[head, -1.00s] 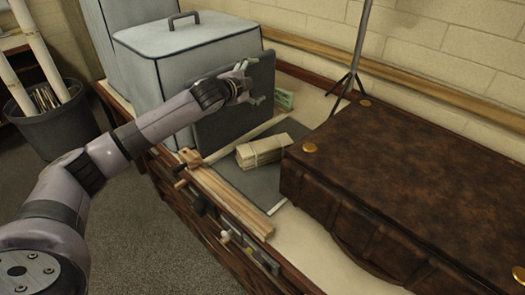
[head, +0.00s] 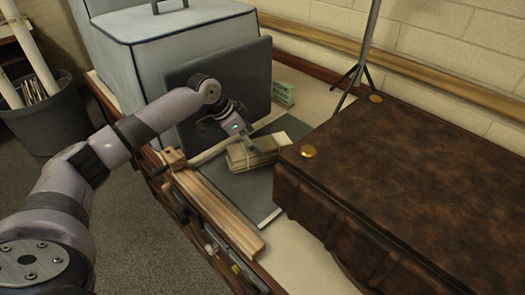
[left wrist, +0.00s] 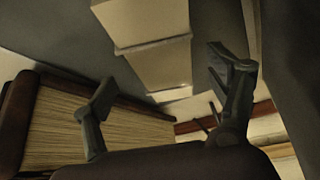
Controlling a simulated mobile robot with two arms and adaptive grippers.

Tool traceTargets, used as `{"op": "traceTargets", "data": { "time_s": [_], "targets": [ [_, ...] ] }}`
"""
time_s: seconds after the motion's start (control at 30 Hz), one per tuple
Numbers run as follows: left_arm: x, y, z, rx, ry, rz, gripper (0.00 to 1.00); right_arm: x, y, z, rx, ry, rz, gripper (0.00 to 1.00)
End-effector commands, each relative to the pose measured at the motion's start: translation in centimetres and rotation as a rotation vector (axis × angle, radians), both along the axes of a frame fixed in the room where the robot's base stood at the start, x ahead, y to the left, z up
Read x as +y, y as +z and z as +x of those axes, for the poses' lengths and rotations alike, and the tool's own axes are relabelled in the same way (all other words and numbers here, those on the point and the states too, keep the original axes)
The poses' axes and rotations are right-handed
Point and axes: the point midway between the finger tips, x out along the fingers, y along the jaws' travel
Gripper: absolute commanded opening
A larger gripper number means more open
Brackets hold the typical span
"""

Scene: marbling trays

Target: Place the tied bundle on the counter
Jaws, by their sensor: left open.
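The tied bundle (head: 263,158) is a pale stack of flat pieces lying on a dark grey sheet (head: 252,187) on the counter (head: 302,258). My left gripper (head: 247,144) is open just above the bundle and partly covers it in the head view. In the left wrist view the open fingers (left wrist: 163,98) stand apart, with a pale, banded block that looks like the bundle (left wrist: 158,66) beyond the gap between them. I cannot tell whether a finger touches it. My right gripper is out of view.
A large brown leather case or book (head: 400,170) lies close right of the bundle. A grey upright panel (head: 262,85) leans before a pale blue box (head: 180,45) behind. A wooden strip (head: 222,208) runs along the front edge. A thin stand (head: 362,60) and a small green block (head: 284,94) stand at the back.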

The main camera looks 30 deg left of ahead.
Motion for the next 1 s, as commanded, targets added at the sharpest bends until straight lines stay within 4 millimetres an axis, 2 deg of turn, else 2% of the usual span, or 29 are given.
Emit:
{"op": "traceTargets", "data": {
  "time_s": [0.2,0.3,0.5,0.73,1.0],
  "targets": [
    [-0.8,-2.2,1.0,0.001,0.000,0.001,0.80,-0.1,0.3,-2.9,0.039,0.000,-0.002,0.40],
    [-1.2,-3.6,1.7,0.001,0.001,0.001,0.80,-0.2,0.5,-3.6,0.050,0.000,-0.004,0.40],
    [-1.8,-5.4,2.4,-0.002,0.000,0.003,0.80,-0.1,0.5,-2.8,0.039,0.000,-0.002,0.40],
    [-1.8,-5.4,2.5,-0.003,0.000,0.003,0.79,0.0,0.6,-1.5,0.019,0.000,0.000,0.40],
    [-1.8,-5.4,2.5,-0.004,0.000,0.003,0.61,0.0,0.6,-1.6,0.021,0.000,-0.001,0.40]
  ]
}}
